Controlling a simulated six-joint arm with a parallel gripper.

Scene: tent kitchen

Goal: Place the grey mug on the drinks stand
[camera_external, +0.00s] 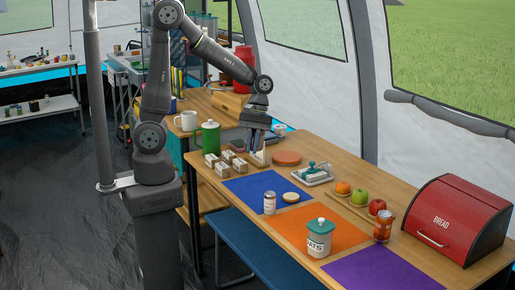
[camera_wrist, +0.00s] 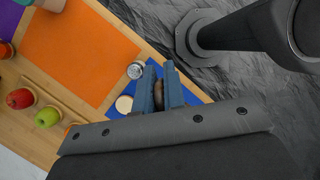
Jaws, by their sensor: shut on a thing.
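My gripper (camera_external: 259,146) points down over the table, left of the flat reddish-brown disc. In the wrist view my gripper (camera_wrist: 160,82) is shut on a small brownish-grey thing (camera_wrist: 159,97), mostly hidden between the fingers. I cannot tell whether it is part of the grey mug. A pale piece shows just below the fingers in the external view; I cannot tell what it is. A white or pale grey mug (camera_external: 186,120) stands at the table's far left, beside a green lidded mug (camera_external: 210,137). I cannot make out which thing is the drinks stand.
Several small wooden blocks (camera_external: 224,166) stand left of my gripper. The reddish-brown disc (camera_external: 287,158) and a white tray (camera_external: 312,176) lie to the right. A jar (camera_external: 269,203), an oats canister (camera_external: 319,238), fruit and a red bread bin (camera_external: 455,219) stand nearer. The orange mat (camera_external: 305,215) has bare room.

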